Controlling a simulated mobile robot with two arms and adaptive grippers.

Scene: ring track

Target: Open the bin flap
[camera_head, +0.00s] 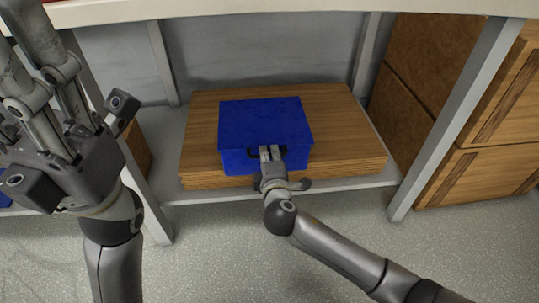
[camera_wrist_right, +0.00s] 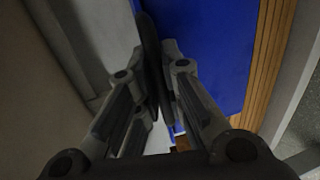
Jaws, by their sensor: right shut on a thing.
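The blue bin (camera_head: 235,162) sits on a wooden slab on the low shelf, and its blue flap (camera_head: 262,120) lies flat over the top, looking closed. A dark handle (camera_head: 252,153) is at the bin's front upper edge. My right gripper (camera_head: 268,153) is at this handle, shut on it and partly covering it. In the right wrist view the dark handle (camera_wrist_right: 149,60) runs between the fingers, with the blue bin (camera_wrist_right: 215,45) beside them. My left gripper (camera_head: 30,40) is raised at the upper left, away from the bin; its fingertips are partly cut off.
The wooden slab (camera_head: 345,130) rests on a grey shelf (camera_head: 350,188) beneath a pale tabletop (camera_head: 290,8). Table legs (camera_head: 455,115) stand on both sides. Wooden crates (camera_head: 505,120) are at the right. The floor in front is clear.

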